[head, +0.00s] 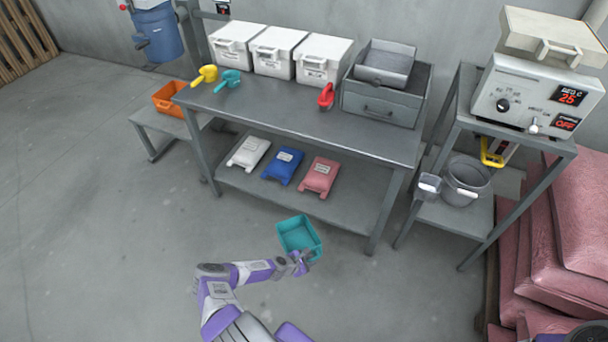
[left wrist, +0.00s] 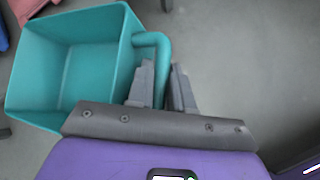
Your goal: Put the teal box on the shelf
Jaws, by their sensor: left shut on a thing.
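The teal box (head: 299,236) is an open, empty bin with a handle on its side. My left gripper (head: 302,262) is shut on that handle and holds the box in front of the workbench, over the floor. In the left wrist view the box (left wrist: 75,65) fills the left side, and the fingers of the gripper (left wrist: 162,88) close around its teal handle. The grey workbench has a lower shelf (head: 225,178) bearing white, blue and pink packs. My right gripper is not in view.
The benchtop (head: 290,118) holds white boxes, teal and yellow scoops, a red tool and a grey drawer unit (head: 385,100). An orange bin (head: 170,98) stands on a low stand (head: 150,122) at left. A side rack (head: 465,205) with a bucket stands right, beside pink sacks (head: 575,220).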

